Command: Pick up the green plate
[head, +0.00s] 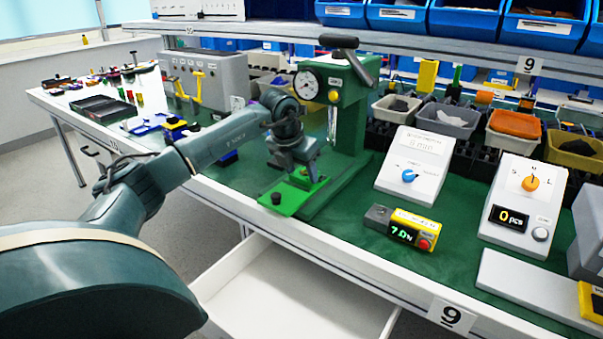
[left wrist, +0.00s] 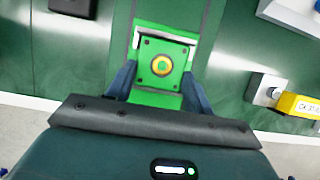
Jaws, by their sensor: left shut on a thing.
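The bright green plate (head: 288,199) lies at the foot of the green press (head: 350,105), near the front edge of the workbench, with a black knob at its near end. My left gripper (head: 306,178) is over the plate, pointing down, and partly hides it. In the left wrist view, the plate (left wrist: 148,76) shows a square part with a yellow ring and corner bolts. The left gripper's fingers (left wrist: 161,84) are on both sides of it, shut on it. Whether the plate is lifted off the surface I cannot tell. My right gripper is not in view.
A yellow counter box (head: 412,232) with a red button sits right of the plate. White dial panels (head: 412,165) stand further right. An open white drawer (head: 300,295) juts out below the bench. The press lever (head: 362,68) stands above my gripper's right.

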